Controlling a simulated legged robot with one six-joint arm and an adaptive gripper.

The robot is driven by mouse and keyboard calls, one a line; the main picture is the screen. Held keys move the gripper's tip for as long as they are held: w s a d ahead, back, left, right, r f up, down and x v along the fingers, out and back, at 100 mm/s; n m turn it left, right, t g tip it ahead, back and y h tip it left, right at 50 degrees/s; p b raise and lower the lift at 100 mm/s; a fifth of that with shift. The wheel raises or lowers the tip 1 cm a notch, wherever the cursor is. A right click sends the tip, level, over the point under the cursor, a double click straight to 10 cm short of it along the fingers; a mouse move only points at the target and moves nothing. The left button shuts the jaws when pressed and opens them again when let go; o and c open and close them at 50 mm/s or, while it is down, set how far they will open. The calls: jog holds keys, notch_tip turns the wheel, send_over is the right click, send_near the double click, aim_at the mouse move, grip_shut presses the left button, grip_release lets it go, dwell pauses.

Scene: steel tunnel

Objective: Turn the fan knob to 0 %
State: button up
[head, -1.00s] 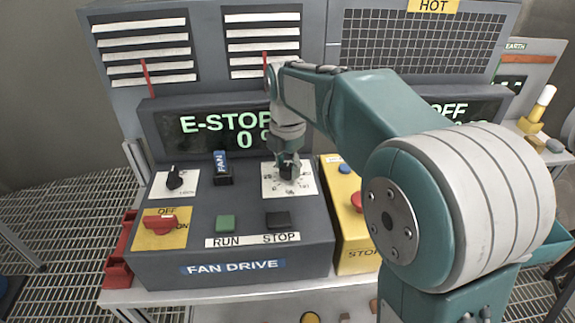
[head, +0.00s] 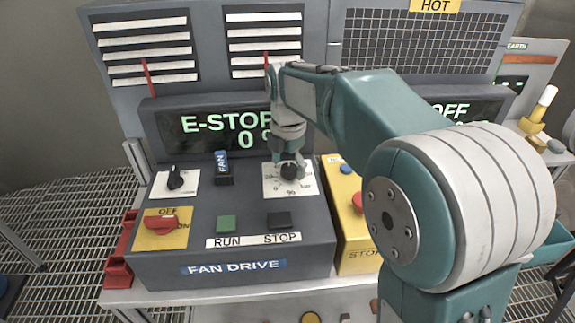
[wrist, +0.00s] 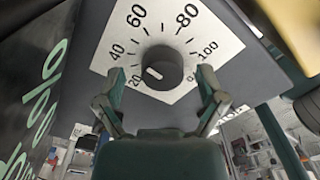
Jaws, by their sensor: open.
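The fan knob (wrist: 168,62) is a round dark knob with a white mark, on a white scale plate (wrist: 108,42) numbered 20 to 100. The mark is at the lower left of its face, on the side of the 20. In the wrist view my gripper (wrist: 159,72) is open, with one finger on each side of the knob and gaps between. The lower part of the scale is partly hidden by my gripper. In the head view the knob (head: 292,171) shows under my gripper (head: 289,160). The fan display (head: 205,125) reads E-STOP and 0, partly covered by my arm.
The fan drive panel (head: 160,265) also holds a black rotary switch (head: 175,178), a FAN switch (head: 223,177), a red switch (head: 160,222), a green RUN button (head: 227,224) and a black STOP button (head: 279,220). A yellow box (head: 348,240) with a red button stands right beside it.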

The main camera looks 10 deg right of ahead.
aim_at(287, 166)
jog(key=shift+r, duration=0.1)
notch_tip(287, 166, up, 12)
dwell(0.4)
